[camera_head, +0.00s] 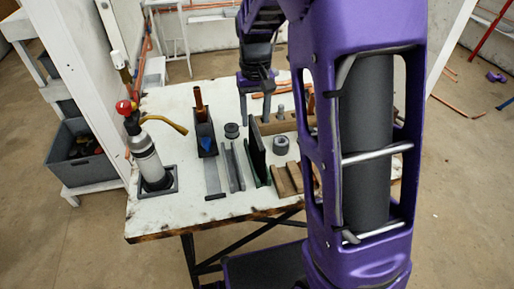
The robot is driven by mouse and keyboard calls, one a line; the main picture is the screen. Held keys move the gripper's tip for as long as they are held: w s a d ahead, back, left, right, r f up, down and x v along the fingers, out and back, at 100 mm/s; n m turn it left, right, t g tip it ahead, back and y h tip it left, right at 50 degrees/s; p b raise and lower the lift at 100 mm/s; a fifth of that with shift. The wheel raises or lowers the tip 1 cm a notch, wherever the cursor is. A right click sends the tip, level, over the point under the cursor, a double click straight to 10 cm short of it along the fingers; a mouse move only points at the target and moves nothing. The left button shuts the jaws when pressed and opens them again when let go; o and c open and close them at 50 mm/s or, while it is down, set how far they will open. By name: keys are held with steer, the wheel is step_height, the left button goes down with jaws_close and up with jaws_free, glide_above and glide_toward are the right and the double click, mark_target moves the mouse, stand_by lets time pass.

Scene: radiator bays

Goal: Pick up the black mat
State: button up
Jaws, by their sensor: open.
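A thin black panel, which looks like the black mat (256,153), stands on edge in a low dark-green holder (263,176) near the middle of the table. It is seen nearly edge-on. My purple gripper (255,113) is above the table, over or just behind the far end of the black panel in the picture. Its two fingers are apart, and nothing shows held between them. I cannot tell how high the fingertips are above the panel, or whether they touch it. My arm covers the right part of the table.
A gas torch with a red knob (125,107) stands in a dark tray at the left of the white table (160,212). A copper pipe (199,100), grey channels (235,167), a black roll (231,131), a grey roll (281,145) and wooden blocks (286,180) crowd close around the panel.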

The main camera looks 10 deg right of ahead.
mark_target(256, 133)
step_height(256, 133, down, 6)
steer(key=shift+f+b, duration=0.25)
steer(key=shift+b, duration=0.05)
steer(key=shift+w+d+f+b, duration=0.1)
steer(key=shift+w+f+b, duration=0.1)
steer(key=shift+f, duration=1.25)
steer(key=shift+w+d+f+b, duration=0.1)
steer(key=shift+w+f+b, duration=0.05)
steer(key=shift+f, duration=1.3)
steer(key=shift+c, duration=0.3)
jaws_close()
